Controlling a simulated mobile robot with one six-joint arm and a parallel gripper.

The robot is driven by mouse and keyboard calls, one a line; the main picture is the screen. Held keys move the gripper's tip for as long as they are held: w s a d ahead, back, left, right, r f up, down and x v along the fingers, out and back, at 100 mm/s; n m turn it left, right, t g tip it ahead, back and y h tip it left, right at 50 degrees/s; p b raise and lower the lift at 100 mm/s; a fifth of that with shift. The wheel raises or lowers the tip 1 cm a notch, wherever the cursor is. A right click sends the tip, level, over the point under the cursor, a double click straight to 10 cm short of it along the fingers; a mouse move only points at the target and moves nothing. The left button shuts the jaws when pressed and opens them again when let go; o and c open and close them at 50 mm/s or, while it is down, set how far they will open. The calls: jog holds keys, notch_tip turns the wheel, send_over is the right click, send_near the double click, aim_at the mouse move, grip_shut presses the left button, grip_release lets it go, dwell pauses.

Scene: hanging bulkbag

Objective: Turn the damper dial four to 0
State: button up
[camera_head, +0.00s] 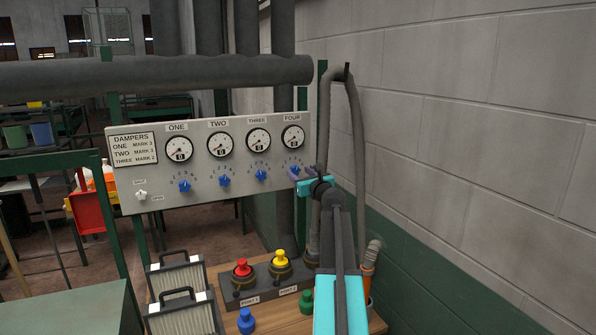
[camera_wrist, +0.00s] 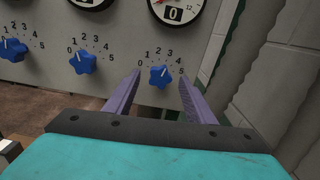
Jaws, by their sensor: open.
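Damper dial four is a blue star-shaped knob (camera_head: 295,169) under the gauge labelled FOUR, on the grey panel (camera_head: 205,196). In the wrist view this knob (camera_wrist: 159,78) sits between numbers 0 to 5. A small white mark on it seems to point up and slightly right; the exact number is unclear. Gauge four (camera_wrist: 175,8) shows 0 in its window. My gripper (camera_head: 301,178) is at the panel's right end. In the wrist view its purple fingers (camera_wrist: 160,85) are open, one on each side of knob four, with gaps beside it. Contact with the panel cannot be told.
Three similar blue knobs are to the left, the nearest being knob three (camera_head: 261,175). A grey hose (camera_head: 357,120) hangs close right of my gripper, before the block wall (camera_head: 470,100). Below stand a red knob (camera_head: 242,268) and a yellow knob (camera_head: 280,258) on ports.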

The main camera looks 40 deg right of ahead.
aim_at(295, 170)
jog(key=shift+x, duration=1.15)
jog(key=c, duration=1)
